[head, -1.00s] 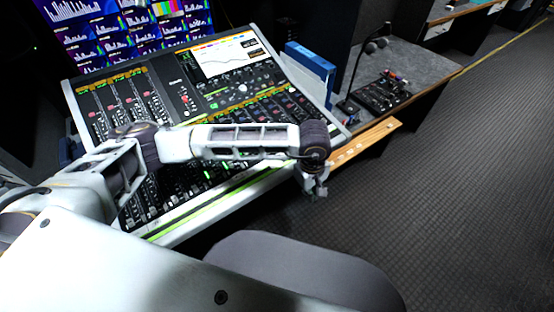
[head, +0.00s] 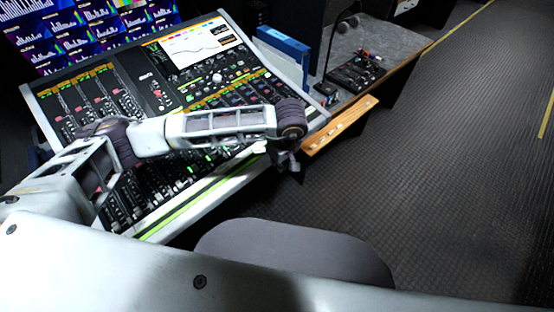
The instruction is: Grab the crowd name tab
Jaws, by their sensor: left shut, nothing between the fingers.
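A light wooden strip (head: 342,124) sticks out past the right edge of the mixing console and carries a row of small pale tabs. Their lettering is too small to read, so I cannot tell which one is the crowd name tab. My left arm reaches across the console from the left. My left gripper (head: 291,166) hangs just beyond the console's front right corner, beside the near left end of the strip. It is shut and empty. My right gripper is out of view.
The mixing console (head: 170,222) with faders and a screen lies under my left arm. A grey seat back (head: 295,250) stands in front. A blue binder (head: 284,48) and a small control box (head: 355,72) are behind the strip. Open floor (head: 450,170) lies to the right.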

